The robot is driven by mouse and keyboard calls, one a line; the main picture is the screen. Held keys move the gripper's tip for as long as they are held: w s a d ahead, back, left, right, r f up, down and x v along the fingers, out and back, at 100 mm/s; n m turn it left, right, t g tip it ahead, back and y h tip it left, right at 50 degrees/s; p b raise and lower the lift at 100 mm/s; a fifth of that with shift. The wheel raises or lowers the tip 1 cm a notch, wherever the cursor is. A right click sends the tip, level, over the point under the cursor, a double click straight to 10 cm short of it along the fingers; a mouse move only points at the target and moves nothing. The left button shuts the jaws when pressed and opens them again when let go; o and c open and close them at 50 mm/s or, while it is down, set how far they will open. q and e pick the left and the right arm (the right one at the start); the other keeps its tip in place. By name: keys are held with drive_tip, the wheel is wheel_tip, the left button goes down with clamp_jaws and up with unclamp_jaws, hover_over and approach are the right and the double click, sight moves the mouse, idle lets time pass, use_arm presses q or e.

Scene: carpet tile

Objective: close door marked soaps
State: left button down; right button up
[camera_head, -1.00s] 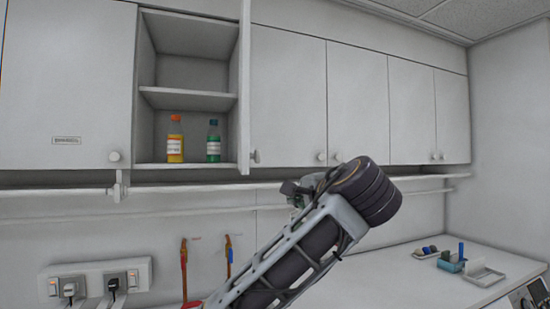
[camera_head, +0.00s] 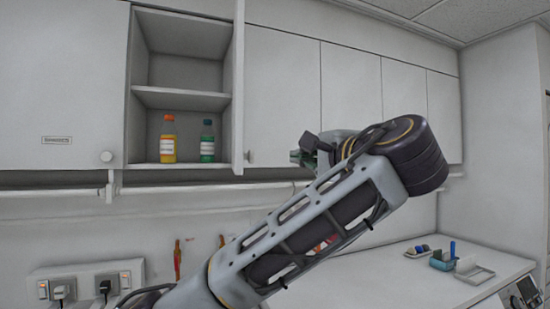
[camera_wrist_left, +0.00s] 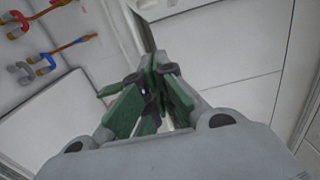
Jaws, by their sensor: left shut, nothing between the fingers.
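An open cabinet door (camera_head: 239,90) stands edge-on at the right side of an open compartment, swung out from the cabinet. Its round knob (camera_head: 249,157) shows near its lower end. Its front face is not visible, so I cannot read any marking on it. My left gripper (camera_head: 303,155) is to the right of this door and its knob, apart from them in the picture, in front of the closed doors. In the left wrist view, its green-padded fingers (camera_wrist_left: 155,88) are together and empty. My right gripper is in neither view.
An orange bottle (camera_head: 168,139) and a green bottle (camera_head: 207,141) stand inside the compartment. A closed door (camera_head: 60,80) with a small unreadable label is at left. A rail runs below the cabinets. The counter (camera_head: 400,285) holds small items at right.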

use_arm(q)
drive_tip(key=shift+w, duration=0.1)
drive_tip(key=w+a+p, duration=0.4)
drive_tip(key=w+a, duration=0.3)
drive_tip(key=w, duration=0.1)
drive_tip(key=shift+w+a+p, duration=0.2)
drive_tip(key=shift+w+p, duration=0.15)
idle(0.5)
drive_tip(key=shift+a, duration=0.25)
idle(0.4)
